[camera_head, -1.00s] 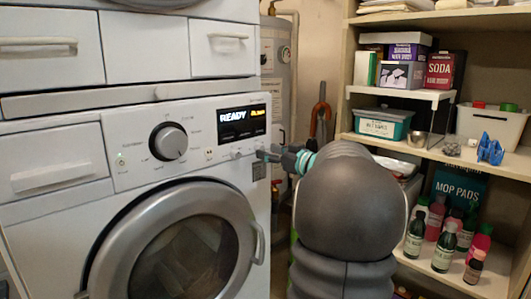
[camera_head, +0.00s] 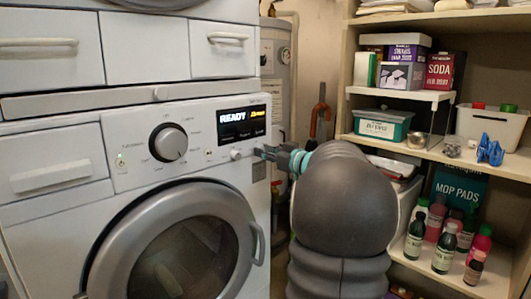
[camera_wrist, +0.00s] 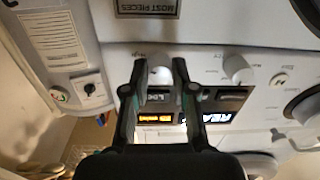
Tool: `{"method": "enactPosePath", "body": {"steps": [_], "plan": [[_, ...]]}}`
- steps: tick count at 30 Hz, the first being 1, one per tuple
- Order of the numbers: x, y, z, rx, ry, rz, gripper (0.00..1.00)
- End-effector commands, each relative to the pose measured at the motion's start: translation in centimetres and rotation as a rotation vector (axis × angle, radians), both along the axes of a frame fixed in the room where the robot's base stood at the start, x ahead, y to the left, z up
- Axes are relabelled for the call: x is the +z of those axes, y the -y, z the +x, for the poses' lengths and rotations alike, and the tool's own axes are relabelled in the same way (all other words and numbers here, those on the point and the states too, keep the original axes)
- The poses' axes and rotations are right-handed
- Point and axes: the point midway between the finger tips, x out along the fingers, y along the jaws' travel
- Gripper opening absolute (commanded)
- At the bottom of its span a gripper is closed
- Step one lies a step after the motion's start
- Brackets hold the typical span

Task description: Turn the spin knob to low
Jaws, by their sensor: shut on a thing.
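The washer's control panel (camera_head: 120,170) faces me in the head view. My gripper (camera_head: 261,152) is at the panel's right end and hides the small knob there. In the wrist view, which is upside down, my gripper (camera_wrist: 158,72) has its two fingers on either side of a small white knob (camera_wrist: 159,76), shut on it. Small print beside this knob looks like "High" on one side; the rest is hard to read. I take it to be the spin knob, though its name is not readable. Its pointer direction cannot be made out.
A second small knob (camera_wrist: 238,69) sits beside the held one. The large dial (camera_head: 168,143) is farther left. The display (camera_head: 241,123) reads "READY" with orange text beside it. Shelves (camera_head: 440,150) with bottles and boxes stand right of my arm.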

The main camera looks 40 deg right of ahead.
Motion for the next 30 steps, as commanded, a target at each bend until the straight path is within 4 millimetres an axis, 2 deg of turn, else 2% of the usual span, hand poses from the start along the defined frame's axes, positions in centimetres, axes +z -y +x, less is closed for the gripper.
{"method": "enactPosePath", "body": {"steps": [11,30], "plan": [[0.04,0.02,0.00,0.001,0.014,-0.176,0.00],[-0.02,0.06,0.00,0.001,0.060,-0.757,0.00]]}}
